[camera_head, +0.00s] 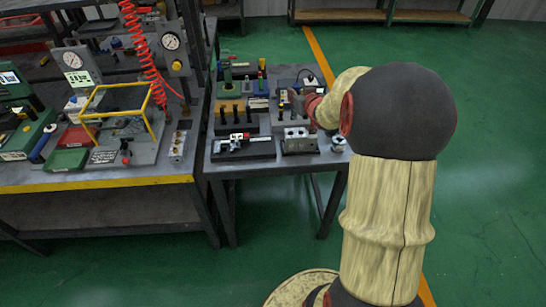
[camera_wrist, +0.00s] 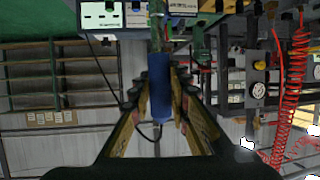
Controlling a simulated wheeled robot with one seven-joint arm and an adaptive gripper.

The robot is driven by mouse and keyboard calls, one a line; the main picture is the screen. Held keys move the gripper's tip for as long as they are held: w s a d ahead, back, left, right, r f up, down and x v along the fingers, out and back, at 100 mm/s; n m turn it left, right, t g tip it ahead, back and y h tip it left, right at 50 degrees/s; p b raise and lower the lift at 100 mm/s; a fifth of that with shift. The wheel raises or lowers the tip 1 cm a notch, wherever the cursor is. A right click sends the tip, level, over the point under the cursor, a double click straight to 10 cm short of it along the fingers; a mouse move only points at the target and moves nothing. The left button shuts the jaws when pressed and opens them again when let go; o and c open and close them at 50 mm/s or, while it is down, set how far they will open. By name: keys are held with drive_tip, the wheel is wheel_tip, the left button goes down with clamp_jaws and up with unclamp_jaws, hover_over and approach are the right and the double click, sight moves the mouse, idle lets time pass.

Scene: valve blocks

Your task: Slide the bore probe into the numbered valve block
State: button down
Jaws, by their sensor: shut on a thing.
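My gripper (camera_wrist: 160,95) is shut on the blue handle of the bore probe (camera_wrist: 159,90), which stands between the two fingers in the wrist view. A thinner greyish shaft runs from the handle toward the top edge of that view. In the head view my gripper (camera_head: 293,100) is small and partly hidden by my arm, above the right part of the small table. A grey metal block (camera_head: 299,143) with holes on its top sits at the table's front right, likely a valve block. No number is readable on it. The probe is too small to make out in the head view.
The small table (camera_head: 223,173) also bears a black fixture (camera_head: 244,146), a row of dark pegs (camera_head: 234,112) and a small round metal part (camera_head: 338,143). A workbench with a yellow frame (camera_head: 118,108) and a red coiled hose (camera_head: 143,50) stands left. Green floor is open at right.

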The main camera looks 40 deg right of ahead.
wheel_tip(320, 180, down, 10)
drive_tip(key=a+b, duration=0.1)
drive_tip(key=b, duration=0.3)
drive_tip(key=shift+a+f, duration=0.15)
drive_tip(key=shift+f+b, duration=0.4)
drive_tip(key=shift+b, duration=0.05)
drive_tip(key=shift+f, duration=0.25)
drive_tip(key=c, duration=1.7)
unclamp_jaws()
